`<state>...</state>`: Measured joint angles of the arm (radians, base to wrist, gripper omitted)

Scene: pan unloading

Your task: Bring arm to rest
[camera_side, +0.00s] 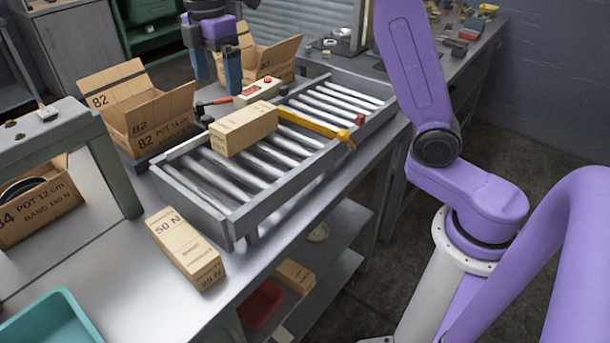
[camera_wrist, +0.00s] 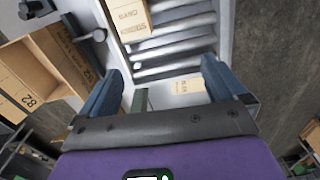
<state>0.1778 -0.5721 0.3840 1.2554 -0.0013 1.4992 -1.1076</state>
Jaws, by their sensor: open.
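My gripper (camera_side: 218,85) hangs in the air at the top of the side view, above the far side of the roller conveyor (camera_side: 190,197). Its blue fingers are spread and nothing is between them. In the wrist view the open gripper (camera_wrist: 162,66) shows both fingers, with the conveyor rollers (camera_wrist: 172,52) beyond. A tan block-shaped box (camera_side: 243,128) lies on the rollers, apart from my gripper; it also shows in the wrist view (camera_wrist: 130,18). A second tan box marked 50 N (camera_side: 185,248) lies on the bench in front of the conveyor.
An open carton marked 82 (camera_side: 150,122) stands left of the conveyor, and another carton (camera_side: 268,62) stands behind. A yellow bar (camera_side: 310,124) crosses the rollers. A red-and-white device (camera_side: 257,92) is near the gripper. A teal tray (camera_side: 50,322) is at front left.

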